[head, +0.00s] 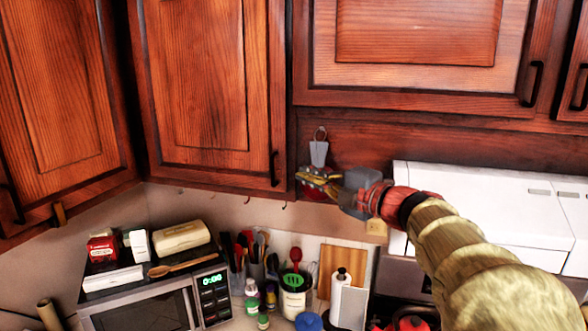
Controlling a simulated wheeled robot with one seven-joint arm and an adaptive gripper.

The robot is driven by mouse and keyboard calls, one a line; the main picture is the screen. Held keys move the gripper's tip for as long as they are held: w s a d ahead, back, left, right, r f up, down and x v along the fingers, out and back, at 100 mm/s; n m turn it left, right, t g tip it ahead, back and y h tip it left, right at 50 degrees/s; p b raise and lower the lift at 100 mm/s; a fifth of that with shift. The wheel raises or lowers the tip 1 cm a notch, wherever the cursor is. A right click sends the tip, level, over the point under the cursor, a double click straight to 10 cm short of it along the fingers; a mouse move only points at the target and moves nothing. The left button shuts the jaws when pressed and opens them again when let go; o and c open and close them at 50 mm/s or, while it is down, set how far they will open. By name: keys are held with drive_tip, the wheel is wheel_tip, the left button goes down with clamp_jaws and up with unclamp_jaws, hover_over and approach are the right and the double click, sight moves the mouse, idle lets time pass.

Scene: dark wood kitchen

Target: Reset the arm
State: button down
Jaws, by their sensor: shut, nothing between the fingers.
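My arm reaches in from the lower right of the head view. My gripper (308,178) is at its end, pointing left, shut and empty. It is raised in front of the lower edge of the dark wood upper cabinets, above the counter. A grey item (319,152) hangs from a ring just above the gripper; I cannot tell whether the two touch. The fingers are small in this view, and the wall directly behind them is hidden.
Upper cabinets (200,80) span the top. A white range hood (490,210) is right, partly behind my arm. Below are a microwave (150,305) with items on top, utensil holders, jars, a cutting board (342,265) and a red item (412,323). Open air lies left of the gripper.

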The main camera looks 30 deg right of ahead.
drive_tip(key=shift+s+d, duration=0.15)
drive_tip(key=shift+s, duration=0.55)
drive_tip(key=shift+s+d, duration=0.1)
drive_tip(key=shift+s, duration=0.55)
drive_tip(key=s+a+f+m+g+h, duration=0.1)
drive_tip(key=s+a+f+m+g, duration=0.3)
drive_tip(key=s+a+f+m, duration=0.45)
drive_tip(key=s+a+f+m+g+h, duration=0.1)
drive_tip(key=s+a+f+m+g, duration=0.4)
drive_tip(key=f, duration=0.6)
drive_tip(key=s+a+f+m+g+h, duration=0.1)
drive_tip(key=s+a+f+m+g, duration=0.2)
drive_tip(key=s+a+f+m, duration=0.6)
wheel_tip(320, 180, down, 14)
drive_tip(key=w+d+n+b, duration=0.1)
drive_tip(key=n+b, duration=0.1)
drive_tip(key=b, duration=1.1)
drive_tip(key=shift+w+d, duration=0.2)
drive_tip(key=shift+w, duration=0.1)
drive_tip(key=shift+r+n, duration=0.1)
drive_tip(key=shift+n, duration=0.15)
